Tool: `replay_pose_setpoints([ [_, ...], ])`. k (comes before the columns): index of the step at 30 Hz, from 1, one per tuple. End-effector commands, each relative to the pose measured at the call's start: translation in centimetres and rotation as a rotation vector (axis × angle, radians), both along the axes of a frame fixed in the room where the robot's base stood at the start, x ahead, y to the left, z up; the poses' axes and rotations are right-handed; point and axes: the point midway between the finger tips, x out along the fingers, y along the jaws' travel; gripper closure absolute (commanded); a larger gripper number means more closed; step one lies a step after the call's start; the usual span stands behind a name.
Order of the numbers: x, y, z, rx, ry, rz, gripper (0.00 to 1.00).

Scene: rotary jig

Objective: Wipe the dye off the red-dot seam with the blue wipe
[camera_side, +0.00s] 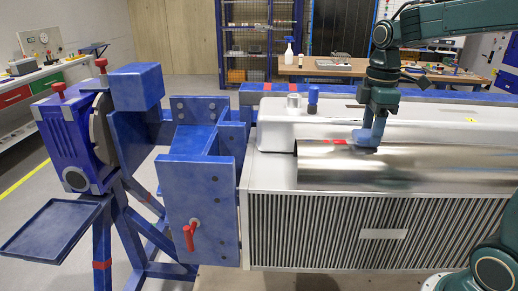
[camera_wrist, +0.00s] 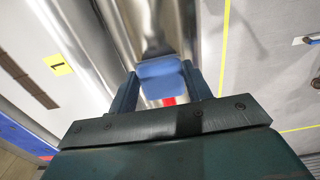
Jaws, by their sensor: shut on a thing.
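My gripper (camera_side: 372,133) points down over the shiny metal cylinder (camera_side: 425,165) and is shut on the blue wipe (camera_side: 364,141). The wipe is low, at the top of the cylinder; I cannot tell for sure whether it presses on the metal. A red mark (camera_side: 334,141) shows on the metal just left of the wipe. In the wrist view the blue wipe (camera_wrist: 160,70) sits between my two fingers, with a bit of the red mark (camera_wrist: 169,101) beside it. The wipe hides part of the surface, and I cannot make out separate dye or a seam line.
The cylinder lies on a large grey ribbed unit (camera_side: 380,228). The blue jig frame (camera_side: 200,190) with a red handle (camera_side: 188,234) is at the left.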

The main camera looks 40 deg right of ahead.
Motion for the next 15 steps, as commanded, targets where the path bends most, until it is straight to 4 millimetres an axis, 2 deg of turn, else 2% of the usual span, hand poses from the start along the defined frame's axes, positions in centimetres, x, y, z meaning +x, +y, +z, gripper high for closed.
replay_pose_setpoints([
  [8, -1.6, -1.5, 0.0, 0.0, 0.001, -0.003, 0.76],
  [15, -0.3, -0.3, -0.1, 0.001, 0.002, 0.004, 0.76],
])
